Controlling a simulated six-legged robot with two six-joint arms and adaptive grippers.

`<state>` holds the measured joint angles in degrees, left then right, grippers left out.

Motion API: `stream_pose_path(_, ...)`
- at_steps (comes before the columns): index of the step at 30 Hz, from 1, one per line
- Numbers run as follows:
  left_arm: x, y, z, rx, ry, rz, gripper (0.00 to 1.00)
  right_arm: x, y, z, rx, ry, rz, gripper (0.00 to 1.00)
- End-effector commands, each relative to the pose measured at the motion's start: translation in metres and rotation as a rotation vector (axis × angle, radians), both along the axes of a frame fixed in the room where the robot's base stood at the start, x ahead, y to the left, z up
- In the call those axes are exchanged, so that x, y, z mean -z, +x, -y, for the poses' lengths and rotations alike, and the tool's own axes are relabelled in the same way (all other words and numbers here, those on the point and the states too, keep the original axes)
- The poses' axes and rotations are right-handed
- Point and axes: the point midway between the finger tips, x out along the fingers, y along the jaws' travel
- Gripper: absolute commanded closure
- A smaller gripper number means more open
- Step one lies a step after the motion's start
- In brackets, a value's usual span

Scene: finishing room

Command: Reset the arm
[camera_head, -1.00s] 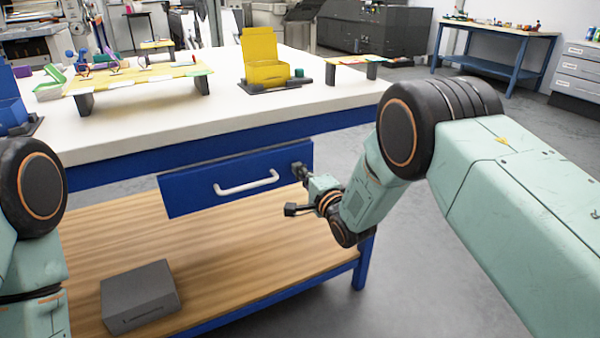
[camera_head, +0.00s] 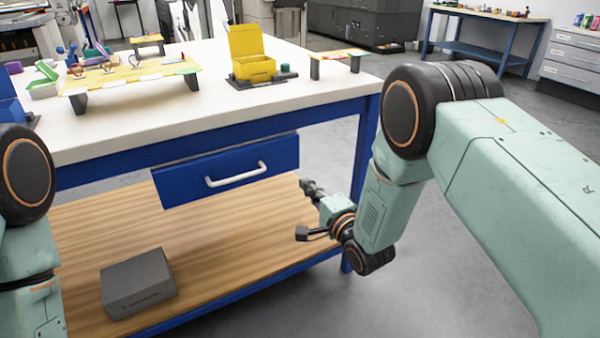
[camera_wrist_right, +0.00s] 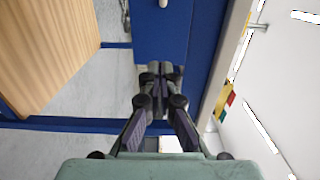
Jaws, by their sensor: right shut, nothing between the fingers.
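My right gripper (camera_head: 307,186) is at the right of the blue drawer (camera_head: 170,185), near its lower right corner in the head view. It is shut and empty, with a small gap in the picture between its tips and the drawer. The right wrist view shows the shut fingers (camera_wrist_right: 160,70) in front of a blue surface, with a bit of white handle (camera_wrist_right: 163,3) at the top edge. The drawer's white handle (camera_head: 235,175) is free. How far the drawer is open I cannot tell. Part of my left arm shows at the left edge; its gripper is out of view.
The white tabletop (camera_head: 200,110) carries a yellow box (camera_head: 255,68), a low yellow stand (camera_head: 130,82) and small parts. A grey box (camera_head: 138,283) sits on the wooden lower shelf (camera_head: 225,235). A blue table leg (camera_head: 366,140) is close behind my right forearm. Floor is clear at lower right.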

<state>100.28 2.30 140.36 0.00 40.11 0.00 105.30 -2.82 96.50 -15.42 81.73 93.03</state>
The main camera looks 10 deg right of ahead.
Motion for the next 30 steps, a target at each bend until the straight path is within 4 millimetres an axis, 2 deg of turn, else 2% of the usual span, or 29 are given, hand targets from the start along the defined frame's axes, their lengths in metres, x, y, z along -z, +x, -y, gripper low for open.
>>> stream_pose_path(6, -0.006, 0.0, 0.0, 0.0, 0.0, -0.001, 0.51, 0.0, -0.017, 0.006, 0.0, -0.007, 0.001, 1.0)
stream_pose_path(10, -0.005, 0.0, 0.0, 0.0, 0.0, -0.001, 0.51, 0.006, -0.019, 0.007, 0.001, -0.12, 0.01, 1.0)
stream_pose_path(14, -0.005, 0.0, 0.0, 0.0, 0.0, -0.001, 0.51, 0.038, -0.032, 0.014, 0.001, -0.383, -0.051, 1.0)
stream_pose_path(17, -0.005, 0.0, 0.0, 0.0, 0.0, -0.001, 0.51, 0.073, -0.059, 0.024, -0.029, -0.607, -0.148, 1.0)
stream_pose_path(20, -0.007, 0.0, 0.0, 0.0, 0.0, -0.001, 0.51, 0.11, -0.099, 0.036, -0.099, -0.824, -0.271, 1.0)
stream_pose_path(23, -0.01, 0.0, 0.0, 0.0, 0.0, -0.001, 0.51, 0.143, -0.15, 0.048, -0.215, -1.022, -0.403, 1.0)
stream_pose_path(24, -0.011, 0.0, 0.0, 0.0, 0.0, -0.001, 0.51, 0.155, -0.174, 0.053, -0.273, -1.092, -0.458, 1.0)
stream_pose_path(26, -0.012, 0.0, 0.0, 0.0, 0.0, -0.001, 0.51, 0.169, -0.21, 0.06, -0.366, -1.18, -0.535, 1.0)
stream_pose_path(30, -0.017, 0.0, 0.0, 0.0, 0.0, -0.001, 0.51, 0.187, -0.3, 0.073, -0.606, -1.323, -0.699, 1.0)
